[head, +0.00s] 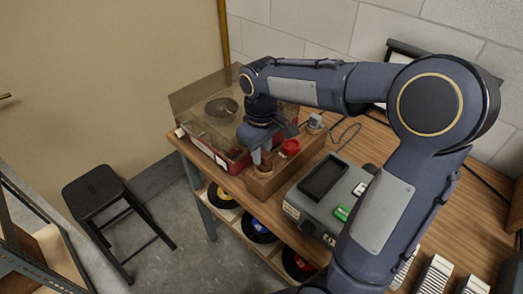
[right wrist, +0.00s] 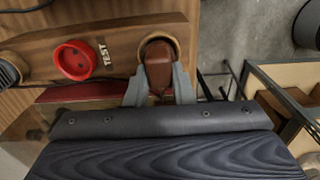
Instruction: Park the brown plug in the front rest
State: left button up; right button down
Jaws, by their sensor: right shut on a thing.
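The brown plug (right wrist: 158,70) is between the fingers of my right gripper (right wrist: 160,88), which is shut on it. In the head view my right gripper (head: 262,158) points down over the near left end of a wooden block (head: 270,182). In the right wrist view the plug lines up with a round, pale-rimmed rest (right wrist: 158,38) at the end of that block (right wrist: 120,30). The plug covers most of the opening, so I cannot tell how deep it sits. My left gripper is not in view.
A red round piece (right wrist: 75,60) sits mid-block beside a "TEST" label; a grey piece (head: 315,122) is at the far end. A clear-lidded red box (head: 228,162) stands left of the block, a grey instrument (head: 320,195) right. A black stool (head: 93,190) stands on the floor.

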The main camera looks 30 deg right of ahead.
jog(key=shift+f+b, duration=0.4)
jog(key=shift+f, duration=0.2)
jog(key=c, duration=1.5)
grip_release()
notch_tip(320, 180, up, 11)
jog(key=p, duration=0.9)
jog(key=shift+r+p, duration=0.1)
jog(key=shift+p, duration=0.3)
jog(key=s+a+m+t+y, duration=0.1)
jog(key=s+t, duration=0.1)
jog(key=s, duration=0.4)
jog(key=s+a+m+t+y, duration=0.1)
jog(key=s+a+m, duration=0.1)
jog(key=s, duration=0.4)
jog(key=s+a+m+t+y, duration=0.1)
jog(key=s+a+m+t, duration=0.1)
jog(key=s, duration=0.3)
jog(key=shift+s+a+t+y, duration=0.15)
jog(key=shift+s+t+y, duration=0.15)
jog(key=shift+s+y, duration=0.1)
